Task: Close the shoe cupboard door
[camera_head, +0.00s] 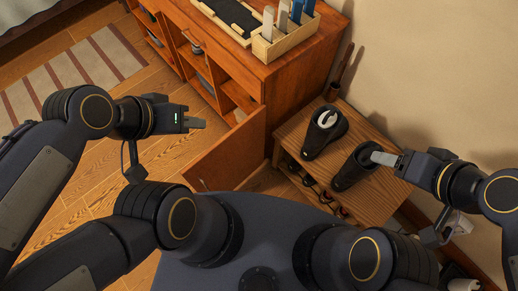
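The shoe cupboard (290,84) is an orange-brown wooden cabinet at the top centre of the head view, with open compartments on its front. Its door (232,150) stands swung open toward me, and a small handle (203,184) shows near its lower left end. My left gripper (203,123) is left of the door, apart from it in the picture. Its fingers look closed together with nothing between them. My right gripper (376,157) is at the right, with its fingers overlapping a black boot in the picture; whether they touch it I cannot tell. Its fingers look closed together.
A wooden box of brushes (284,38) and a dark tray (232,15) stand on the cupboard. A striped rug (88,65) lies on open floor at left.

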